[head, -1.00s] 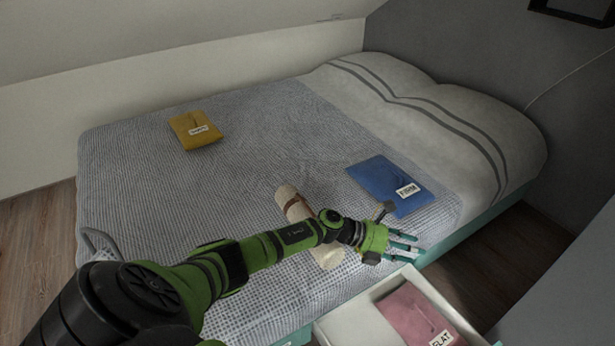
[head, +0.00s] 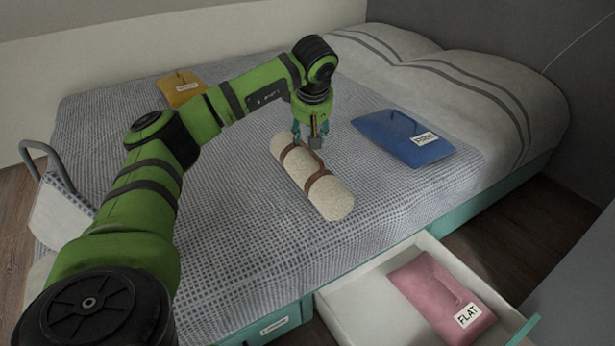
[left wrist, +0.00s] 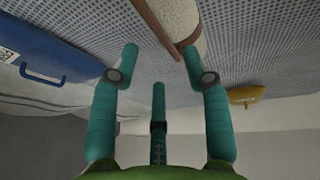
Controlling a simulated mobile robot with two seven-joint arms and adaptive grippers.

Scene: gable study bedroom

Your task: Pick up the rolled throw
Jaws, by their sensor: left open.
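The rolled throw (head: 337,199) is a cream roll with two brown straps and a brown handle strip between them. It lies on the patterned bedspread near the middle of the bed. My left gripper (head: 308,138) is open and points down at the roll's far side, near the straps. In the left wrist view, my gripper's fingers (left wrist: 160,58) are spread and empty, with the throw (left wrist: 178,18) and a strap just beyond the right fingertip. I cannot tell whether that fingertip touches the strap. My right gripper is not in view.
A blue packet (head: 395,137) lies right of the throw, and a yellow packet (head: 178,91) lies behind my arm. An open drawer (head: 345,302) holding a pink packet (head: 432,287) labelled FLAT juts from the bed's front. A grey curved handle (head: 48,152) rises at the left.

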